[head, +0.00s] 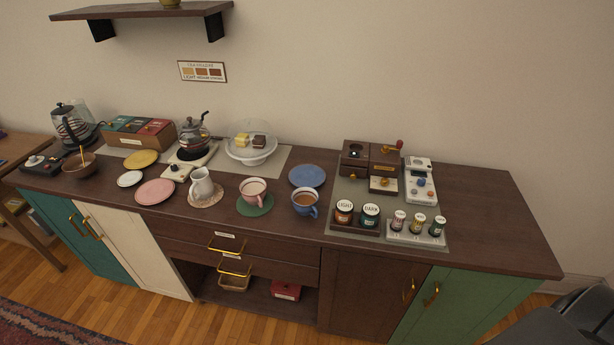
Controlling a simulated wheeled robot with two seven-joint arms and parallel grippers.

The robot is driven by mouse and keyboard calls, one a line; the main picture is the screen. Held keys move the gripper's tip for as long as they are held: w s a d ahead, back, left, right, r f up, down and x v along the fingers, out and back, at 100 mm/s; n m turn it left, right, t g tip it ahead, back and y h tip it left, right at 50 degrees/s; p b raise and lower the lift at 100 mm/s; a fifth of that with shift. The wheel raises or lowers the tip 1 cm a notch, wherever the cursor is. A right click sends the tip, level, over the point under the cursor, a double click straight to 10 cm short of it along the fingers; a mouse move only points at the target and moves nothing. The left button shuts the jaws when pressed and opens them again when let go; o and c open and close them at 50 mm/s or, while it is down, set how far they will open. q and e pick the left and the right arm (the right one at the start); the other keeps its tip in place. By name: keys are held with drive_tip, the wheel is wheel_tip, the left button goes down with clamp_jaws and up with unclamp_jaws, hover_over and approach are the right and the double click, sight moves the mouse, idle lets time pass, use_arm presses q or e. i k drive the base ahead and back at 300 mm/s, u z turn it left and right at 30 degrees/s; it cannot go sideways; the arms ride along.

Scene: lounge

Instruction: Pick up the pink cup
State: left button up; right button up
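The pink cup (251,194) stands upright on a round green mat (262,211) near the front edge of the wooden counter, around its middle. Its inside looks light and empty. Neither of my grippers is in view.
A white pitcher (201,186) stands left of the pink cup, and a blue plate (307,176) lies behind the blue cup. A glass-domed cake stand (252,158) is behind. A grinder (385,170) and several jars are right. The counter's right end is clear.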

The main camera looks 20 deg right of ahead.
sight(253, 190)
drive_tip(key=z, duration=0.5)
drive_tip(key=k, duration=0.6)
drive_tip(key=z, duration=1)
drive_tip(key=i, duration=0.85)
drive_tip(key=u, duration=0.3)
